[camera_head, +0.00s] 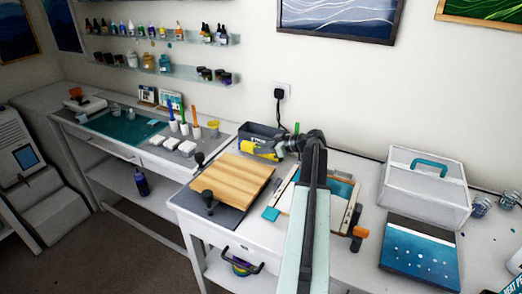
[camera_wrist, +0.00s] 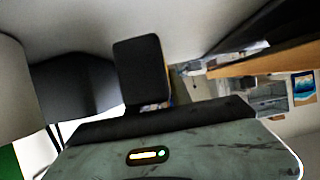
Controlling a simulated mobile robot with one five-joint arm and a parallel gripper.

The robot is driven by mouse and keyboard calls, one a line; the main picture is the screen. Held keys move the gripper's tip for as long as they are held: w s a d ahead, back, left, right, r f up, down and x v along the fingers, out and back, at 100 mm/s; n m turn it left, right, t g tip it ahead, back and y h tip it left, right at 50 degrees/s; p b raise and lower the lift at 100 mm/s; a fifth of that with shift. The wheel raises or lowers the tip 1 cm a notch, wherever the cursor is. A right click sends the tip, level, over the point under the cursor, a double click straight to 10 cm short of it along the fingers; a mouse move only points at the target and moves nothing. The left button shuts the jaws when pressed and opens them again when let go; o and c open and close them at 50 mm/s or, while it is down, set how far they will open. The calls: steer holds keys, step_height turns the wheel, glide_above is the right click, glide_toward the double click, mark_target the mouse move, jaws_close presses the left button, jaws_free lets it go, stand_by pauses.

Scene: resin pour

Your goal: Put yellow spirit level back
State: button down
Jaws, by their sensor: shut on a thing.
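The yellow spirit level (camera_head: 259,151) shows in the head view as a short yellow bar with dark parts, at the back of the white bench. My gripper (camera_head: 281,148) is at its right end and shut on it. My arm comes up from the bottom of the picture and hides part of the gripper. A dark grey open bin (camera_head: 258,131) stands right behind the level, against the wall. I cannot tell whether the level touches the bin or hangs in front of its rim. In the wrist view, a dark finger pad fills the middle and the level is mostly hidden.
A wooden board (camera_head: 232,178) on a dark mat lies in front of the level. A framed blue-and-white panel with clamps (camera_head: 343,195) lies under my arm. A white case (camera_head: 425,187) and a blue painting (camera_head: 420,250) are to the right. White cups with coloured sticks (camera_head: 184,129) stand left.

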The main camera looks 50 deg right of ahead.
steer(key=shift+f+b, duration=0.7)
steer(key=shift+f, duration=0.3)
steer(key=c, duration=1.1)
jaws_free()
steer(key=shift+r, duration=0.1)
steer(key=p+v, duration=0.3)
steer(key=v, duration=0.4)
steer(key=shift+r, duration=0.1)
steer(key=shift+s+d, duration=0.1)
steer(key=shift+s, duration=0.3)
steer(key=shift+r, duration=0.1)
